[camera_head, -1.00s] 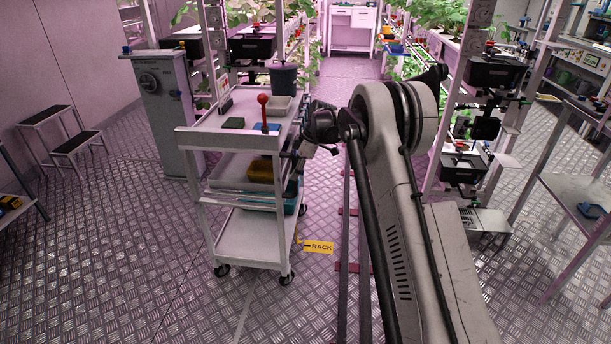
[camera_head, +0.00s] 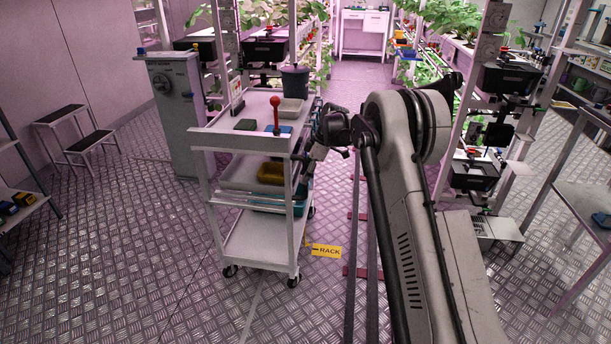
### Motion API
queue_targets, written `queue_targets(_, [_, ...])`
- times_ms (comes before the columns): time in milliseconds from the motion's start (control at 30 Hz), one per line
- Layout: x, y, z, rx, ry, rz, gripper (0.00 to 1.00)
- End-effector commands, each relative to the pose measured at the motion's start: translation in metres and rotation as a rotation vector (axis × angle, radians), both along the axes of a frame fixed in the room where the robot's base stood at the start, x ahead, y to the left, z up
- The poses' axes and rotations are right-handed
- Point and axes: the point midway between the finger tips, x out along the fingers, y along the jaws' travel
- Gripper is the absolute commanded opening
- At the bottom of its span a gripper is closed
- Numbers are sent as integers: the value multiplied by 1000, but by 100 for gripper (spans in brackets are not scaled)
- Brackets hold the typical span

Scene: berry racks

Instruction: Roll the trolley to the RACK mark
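The white trolley (camera_head: 258,238) stands upright on the floor left of my arm, with trays and small things on its shelves. The yellow RACK mark (camera_head: 326,251) lies on the floor just right of the trolley's near right wheel, and a short yellow strip shows beside it. My gripper (camera_head: 310,160) is at the trolley's right side, by the upper frame below the top shelf. Its fingers are small and dark against the trolley, so I cannot see whether they close on anything.
A grey cabinet (camera_head: 173,112) stands close behind the trolley on the left. A step stool (camera_head: 75,138) is further left. Planted racks (camera_head: 490,120) line the aisle. Dark floor rails (camera_head: 362,255) run under my arm. A bench (camera_head: 582,203) is at right. The left foreground floor is clear.

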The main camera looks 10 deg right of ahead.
Motion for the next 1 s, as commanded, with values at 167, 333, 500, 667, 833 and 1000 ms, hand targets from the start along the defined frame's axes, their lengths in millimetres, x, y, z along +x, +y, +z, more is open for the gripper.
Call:
queue_targets(167, [-2,-8,19,0,1,-2,35])
queue_targets(333, [-4,-21,50,0,0,-1,35])
queue_targets(500, [-7,-33,80,0,1,-2,35])
queue_targets(667, [-8,-41,99,0,-1,-1,35])
queue_targets(833, [-9,-44,108,0,0,0,35])
queue_targets(1000, [-9,-45,109,0,0,0,35])
